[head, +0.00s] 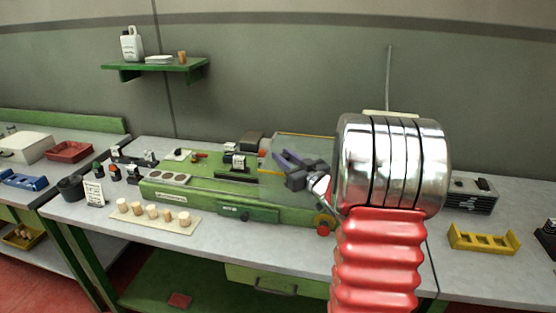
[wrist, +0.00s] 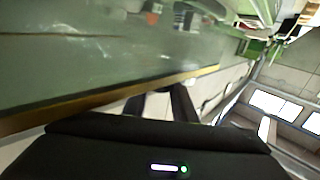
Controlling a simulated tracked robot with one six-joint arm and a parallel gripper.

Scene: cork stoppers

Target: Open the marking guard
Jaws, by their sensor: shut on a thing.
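The marking guard (head: 315,146) is a clear pane with yellowish edges at the right end of the green marking machine (head: 215,192). In the wrist view the guard (wrist: 105,60) fills the upper left as a see-through panel with a brownish-yellow edge strip. My gripper (head: 284,160) is at the guard in the head view, its dark fingers pointing up and left. In the wrist view my gripper (wrist: 160,98) has its fingertips at the edge strip, shut on it. My arm hides part of the guard's right side, and I cannot tell its exact tilt.
A board of cork stoppers (head: 155,216) lies in front of the machine at left. A dark round pot (head: 71,188) stands near the left end of the bench. A yellow rack (head: 484,238) and a grey box (head: 472,196) are at right. A green shelf (head: 155,67) hangs above.

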